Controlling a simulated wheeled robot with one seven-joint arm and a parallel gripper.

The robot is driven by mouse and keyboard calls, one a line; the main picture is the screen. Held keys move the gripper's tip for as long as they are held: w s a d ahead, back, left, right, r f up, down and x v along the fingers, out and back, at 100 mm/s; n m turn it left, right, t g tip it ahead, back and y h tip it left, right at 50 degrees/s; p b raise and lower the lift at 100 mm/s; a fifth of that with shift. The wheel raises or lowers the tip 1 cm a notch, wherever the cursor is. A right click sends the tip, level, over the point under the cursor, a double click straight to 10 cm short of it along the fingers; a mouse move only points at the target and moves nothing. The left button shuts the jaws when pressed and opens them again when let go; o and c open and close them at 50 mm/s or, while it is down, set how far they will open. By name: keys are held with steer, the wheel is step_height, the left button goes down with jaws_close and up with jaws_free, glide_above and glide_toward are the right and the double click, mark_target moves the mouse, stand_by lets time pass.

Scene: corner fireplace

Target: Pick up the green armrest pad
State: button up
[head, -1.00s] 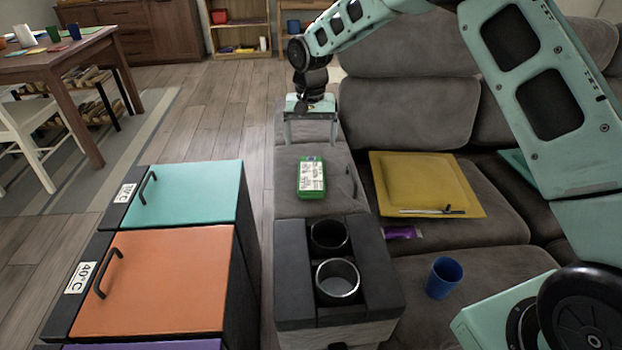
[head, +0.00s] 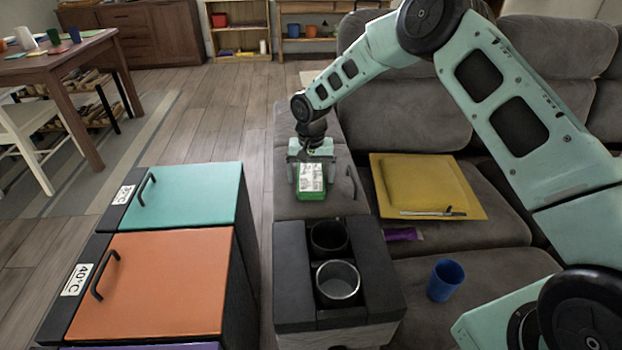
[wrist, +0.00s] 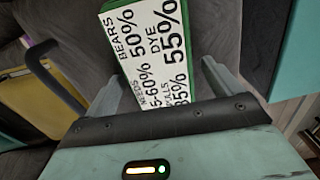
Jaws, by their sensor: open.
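The green armrest pad (head: 311,194) is a small green block with a white printed label on top, lying on the grey sofa armrest behind the cup holders. My gripper (head: 311,178) is open over its far part, with one finger at each side in the head view. The wrist view shows the pad's label (wrist: 150,45) between the two spread fingers (wrist: 165,82). I cannot tell whether the fingers touch the pad or how low they reach beside it. Part of the pad is hidden by the gripper.
A black cup-holder console (head: 293,270) stands in front of the pad. A black handle (head: 351,183) rises on its right. A yellow tray (head: 475,200), purple packet (head: 402,234) and blue cup (head: 445,280) rest on the seats. Teal (head: 190,195) and orange (head: 155,285) lids are left.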

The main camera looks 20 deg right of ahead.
steer(key=c, duration=1.1)
